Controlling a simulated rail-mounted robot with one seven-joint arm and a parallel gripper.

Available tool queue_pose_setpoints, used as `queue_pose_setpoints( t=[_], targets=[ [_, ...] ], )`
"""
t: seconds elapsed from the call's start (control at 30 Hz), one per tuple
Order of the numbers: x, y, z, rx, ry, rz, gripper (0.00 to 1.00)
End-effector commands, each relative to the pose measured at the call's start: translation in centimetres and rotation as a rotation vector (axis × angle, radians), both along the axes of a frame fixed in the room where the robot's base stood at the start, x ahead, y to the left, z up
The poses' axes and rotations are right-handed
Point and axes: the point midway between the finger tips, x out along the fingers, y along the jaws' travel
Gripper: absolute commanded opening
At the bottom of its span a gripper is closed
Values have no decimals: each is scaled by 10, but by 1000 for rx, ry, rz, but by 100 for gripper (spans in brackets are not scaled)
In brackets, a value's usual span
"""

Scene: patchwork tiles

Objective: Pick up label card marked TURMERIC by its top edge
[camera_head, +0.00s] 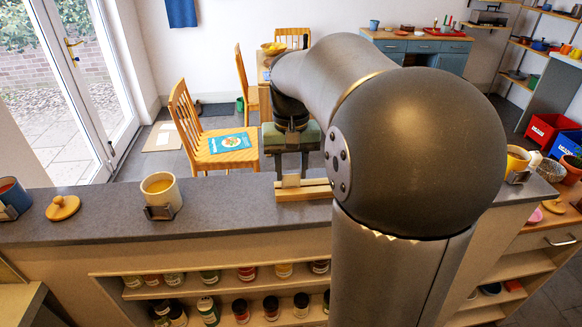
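My gripper (291,172) points down over the grey counter, at the centre of the view. Its two dark fingers stand apart. Below and between them is a small pale card-like piece (291,181), upright at a light wooden strip (316,190) on the counter. No writing on the piece can be read, so I cannot tell if it is the TURMERIC card. Whether the fingers touch it is too small to tell. My arm hides the right end of the strip.
A cup with yellow contents (160,194) stands left on the counter (235,205), with a wooden lid (62,208) and a blue cup (12,196) beyond it. Several jars (209,309) fill shelves below. A yellow mug (517,160) stands right. Counter between cup and strip is clear.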

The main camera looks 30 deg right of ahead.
Motion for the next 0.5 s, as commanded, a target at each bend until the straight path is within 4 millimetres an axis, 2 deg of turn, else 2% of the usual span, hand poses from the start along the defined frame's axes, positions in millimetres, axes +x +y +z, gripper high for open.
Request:
queue_pose_setpoints(
  t=[0.5],
  targets=[
    [0, 0, 1, 0, 0, 0, 21]
  ],
)
